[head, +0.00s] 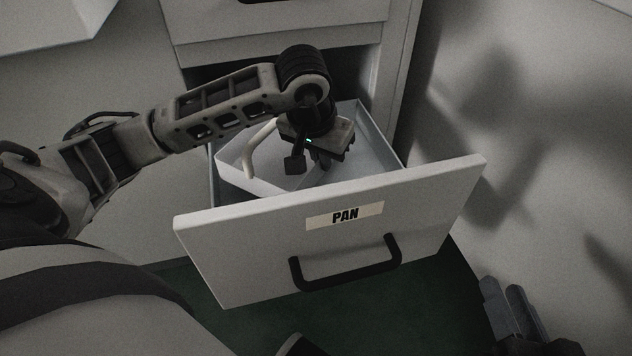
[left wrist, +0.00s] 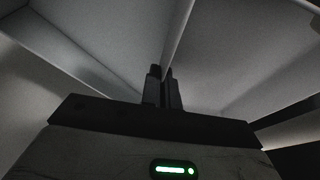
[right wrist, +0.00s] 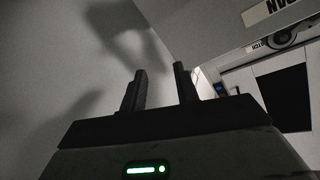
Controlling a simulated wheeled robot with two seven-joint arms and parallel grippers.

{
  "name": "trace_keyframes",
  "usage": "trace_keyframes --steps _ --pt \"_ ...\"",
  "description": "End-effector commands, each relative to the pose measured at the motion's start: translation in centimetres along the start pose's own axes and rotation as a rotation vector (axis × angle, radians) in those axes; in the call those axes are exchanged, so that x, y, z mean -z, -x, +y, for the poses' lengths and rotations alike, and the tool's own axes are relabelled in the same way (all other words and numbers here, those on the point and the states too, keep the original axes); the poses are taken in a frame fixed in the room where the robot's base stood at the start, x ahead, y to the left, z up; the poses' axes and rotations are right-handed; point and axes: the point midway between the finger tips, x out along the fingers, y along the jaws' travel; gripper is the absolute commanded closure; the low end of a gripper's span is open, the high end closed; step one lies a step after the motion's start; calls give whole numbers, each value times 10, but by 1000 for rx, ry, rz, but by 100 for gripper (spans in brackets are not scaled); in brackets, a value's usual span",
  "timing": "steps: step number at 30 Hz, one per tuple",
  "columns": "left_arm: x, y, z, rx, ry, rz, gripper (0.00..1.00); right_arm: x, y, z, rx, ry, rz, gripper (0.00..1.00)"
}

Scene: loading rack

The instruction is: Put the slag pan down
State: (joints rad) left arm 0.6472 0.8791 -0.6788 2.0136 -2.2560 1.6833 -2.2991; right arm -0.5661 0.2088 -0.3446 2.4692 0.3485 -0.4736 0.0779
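The slag pan (head: 262,176), a pale shallow tray with a light curved handle (head: 262,148), is inside the open drawer marked PAN (head: 218,232). My left gripper (head: 308,164) reaches down into the drawer at the pan's right side. In the left wrist view, its fingers (left wrist: 163,88) are close together on a thin wall of the pan (left wrist: 172,45). Whether the pan's underside touches the drawer floor is hidden by the drawer front. My right gripper (head: 510,308) is at the lower right, outside the drawer; the right wrist view shows its fingers (right wrist: 160,88) apart and empty.
The drawer front has a dark bar handle (head: 346,268). A closed drawer (head: 275,22) is above, its cabinet side (head: 402,70) to the right. A pale wall (head: 560,150) stands right of the drawer. Dark green floor (head: 300,318) shows below.

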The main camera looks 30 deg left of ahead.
Motion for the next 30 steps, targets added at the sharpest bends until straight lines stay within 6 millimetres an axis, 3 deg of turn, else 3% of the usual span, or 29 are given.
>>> trace_keyframes --steps 1,8,14,28,30 --pt "-3 -10 0 0 0 0 100 -1 -1 0 8 -12 10 69" --pt "-8 -27 0 -1 1 1 100 1 -1 -2 25 -41 28 69" --pt "-16 -54 1 -2 0 1 100 2 -1 -5 52 -81 55 69" --pt "-16 -58 0 0 -1 3 100 6 -2 -4 52 -70 78 69" --pt "-17 -58 1 -1 -1 1 84 10 -2 -5 55 -60 88 69"
